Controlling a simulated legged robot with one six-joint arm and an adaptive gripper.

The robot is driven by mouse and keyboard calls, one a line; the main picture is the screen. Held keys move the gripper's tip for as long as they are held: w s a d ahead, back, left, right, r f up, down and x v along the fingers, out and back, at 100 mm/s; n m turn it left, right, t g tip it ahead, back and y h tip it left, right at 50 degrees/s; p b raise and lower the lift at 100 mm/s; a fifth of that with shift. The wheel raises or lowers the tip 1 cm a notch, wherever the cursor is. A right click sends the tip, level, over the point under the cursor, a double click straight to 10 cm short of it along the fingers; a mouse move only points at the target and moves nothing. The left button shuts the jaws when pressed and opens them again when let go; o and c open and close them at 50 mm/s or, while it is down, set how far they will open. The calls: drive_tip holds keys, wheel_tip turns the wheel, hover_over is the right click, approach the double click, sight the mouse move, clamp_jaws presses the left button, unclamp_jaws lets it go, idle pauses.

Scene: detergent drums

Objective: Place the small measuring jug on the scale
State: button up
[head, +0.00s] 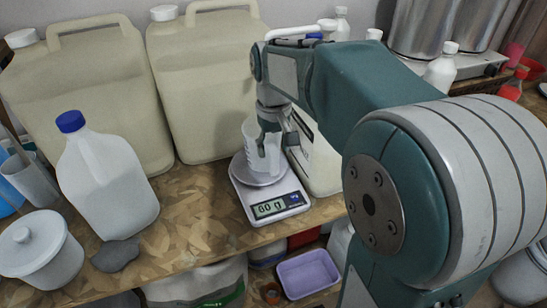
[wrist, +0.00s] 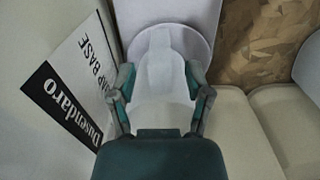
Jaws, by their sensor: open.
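The small measuring jug (head: 255,152), translucent white, stands upright on the round pan of the white scale (head: 236,180). My gripper (head: 272,140) is open at the jug, coming from above and the right. In the wrist view the jug (wrist: 163,78) is between the two fingers of my gripper (wrist: 162,100), and the round pan of the scale (wrist: 203,38) shows beyond it. Part of the jug is hidden by the gripper in the head view. I cannot tell whether a finger still touches it.
Two large beige drums (head: 205,85) stand behind the scale. A white jug with a blue cap (head: 105,180) and a lidded white pot (head: 40,250) are at left. A labelled container (wrist: 85,85) stands close beside my gripper. Bare wooden bench (head: 195,215) lies left of the scale.

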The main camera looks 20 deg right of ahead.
wheel_tip(320, 180, up, 8)
drive_tip(key=shift+f, duration=0.25)
drive_tip(key=shift+r, duration=0.25)
drive_tip(key=shift+s+a+r, duration=0.1)
drive_tip(key=shift+s, duration=0.15)
drive_tip(key=s+a+f+t, duration=0.1)
drive_tip(key=s+f+t, duration=0.2)
drive_tip(key=s, duration=0.5)
drive_tip(key=s+a+f+t, duration=0.2)
drive_tip(key=s+f, duration=0.2)
drive_tip(key=s, duration=0.4)
drive_tip(key=shift+s+a+f+t, duration=0.3)
drive_tip(key=shift+s+f+t, duration=0.05)
drive_tip(key=shift+f+t, duration=0.05)
